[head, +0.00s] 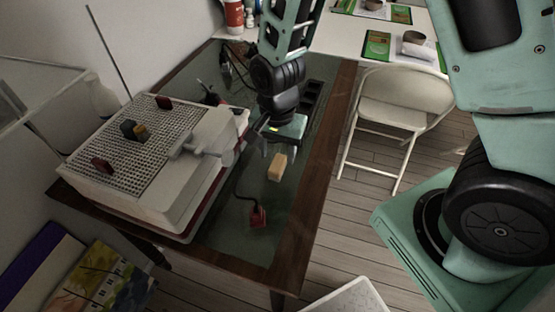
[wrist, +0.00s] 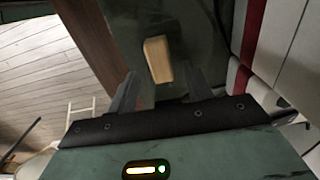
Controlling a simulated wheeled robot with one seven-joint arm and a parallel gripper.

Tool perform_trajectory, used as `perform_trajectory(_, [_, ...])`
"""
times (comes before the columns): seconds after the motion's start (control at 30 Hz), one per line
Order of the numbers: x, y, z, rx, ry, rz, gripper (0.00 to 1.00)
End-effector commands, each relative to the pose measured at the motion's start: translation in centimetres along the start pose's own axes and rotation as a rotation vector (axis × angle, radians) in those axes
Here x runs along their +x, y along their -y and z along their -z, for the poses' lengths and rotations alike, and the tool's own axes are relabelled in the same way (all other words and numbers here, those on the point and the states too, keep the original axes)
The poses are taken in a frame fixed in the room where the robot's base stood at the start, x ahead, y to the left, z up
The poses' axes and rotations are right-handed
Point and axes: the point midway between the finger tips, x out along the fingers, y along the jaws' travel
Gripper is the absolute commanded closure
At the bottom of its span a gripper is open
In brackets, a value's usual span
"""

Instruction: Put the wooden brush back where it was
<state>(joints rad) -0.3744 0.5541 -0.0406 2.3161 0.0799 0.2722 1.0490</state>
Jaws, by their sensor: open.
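The wooden brush (head: 277,167) is a small tan block lying on the dark glass top of the wood-framed table (head: 299,225), to the right of the white machine. In the wrist view the wooden brush (wrist: 158,59) shows beyond and between my two fingertips, with clear space around it. My gripper (head: 262,150) is above the table near the brush; its fingers are hard to make out in the head view. In the wrist view my gripper (wrist: 157,92) has its fingers spread apart with nothing between them. Whether the fingers reach the brush's height cannot be told.
A white machine with a perforated top (head: 145,155) fills the table's left side. A red object with a dark cable (head: 258,216) lies nearer the front. A dark tray (head: 311,97) lies farther back. A folding chair (head: 398,105) stands right of the table. Glass around the brush is mostly clear.

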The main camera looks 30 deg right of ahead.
Motion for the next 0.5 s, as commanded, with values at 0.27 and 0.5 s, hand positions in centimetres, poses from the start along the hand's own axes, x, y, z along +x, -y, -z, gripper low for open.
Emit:
perform_trajectory(0.27, [-5.6, 0.1, 0.0, -0.001, -0.002, 0.004, 0.5])
perform_trajectory(0.5, [-7.7, 0.0, -0.7, -0.045, 0.005, 0.007, 0.5])
